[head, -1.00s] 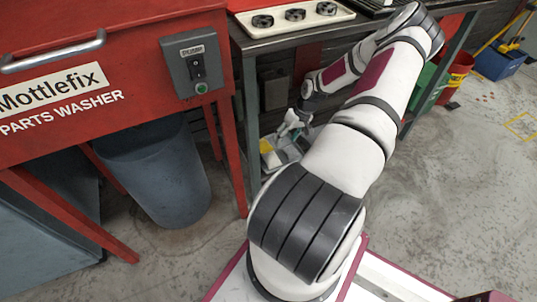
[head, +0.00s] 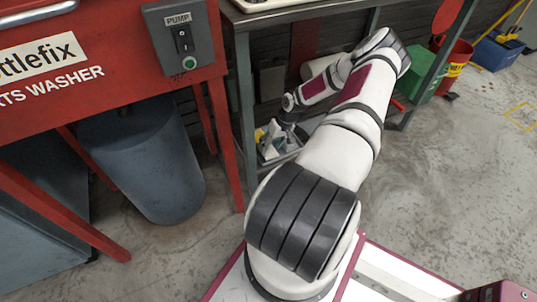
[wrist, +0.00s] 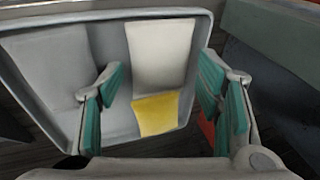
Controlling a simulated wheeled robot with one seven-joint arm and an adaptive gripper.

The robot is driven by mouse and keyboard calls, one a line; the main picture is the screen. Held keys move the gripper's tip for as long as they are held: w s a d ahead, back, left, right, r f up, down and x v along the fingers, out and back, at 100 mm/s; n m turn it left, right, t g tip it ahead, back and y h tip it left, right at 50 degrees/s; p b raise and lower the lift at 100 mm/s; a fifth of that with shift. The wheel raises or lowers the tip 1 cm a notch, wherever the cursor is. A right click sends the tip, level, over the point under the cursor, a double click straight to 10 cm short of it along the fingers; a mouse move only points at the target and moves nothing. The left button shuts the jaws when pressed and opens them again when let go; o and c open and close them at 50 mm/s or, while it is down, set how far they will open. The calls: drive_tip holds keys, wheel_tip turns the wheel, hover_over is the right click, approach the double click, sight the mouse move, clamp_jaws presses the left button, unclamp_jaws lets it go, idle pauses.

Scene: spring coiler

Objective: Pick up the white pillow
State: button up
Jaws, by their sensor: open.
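The white pillow (wrist: 162,52) looks like a flat white pad lying in a grey tray (wrist: 30,19), touching a yellow piece (wrist: 157,113) at its near end. My gripper (wrist: 161,76) is open and empty, its green-padded fingers on either side of the white pad in the wrist view. I cannot tell how far above the pad the fingertips are. In the head view my gripper (head: 273,133) is low at the tray (head: 268,161), under the bench, and hides much of the tray's contents.
Grey pads (wrist: 50,70) fill the tray's left part. The bench (head: 300,12) stands over the tray, with a leg (head: 246,100) close at its left. A grey bin (head: 145,160) and red parts washer (head: 110,100) stand left; a green bin (head: 428,80) is right. The right floor is open.

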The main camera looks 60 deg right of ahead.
drive_tip(key=shift+w+a+f, duration=0.15)
drive_tip(key=shift+w+f, duration=0.05)
drive_tip(key=shift+f, duration=0.5)
drive_tip(key=c, duration=0.8)
drive_tip(key=shift+r, duration=0.15)
drive_tip(key=shift+c, duration=0.2)
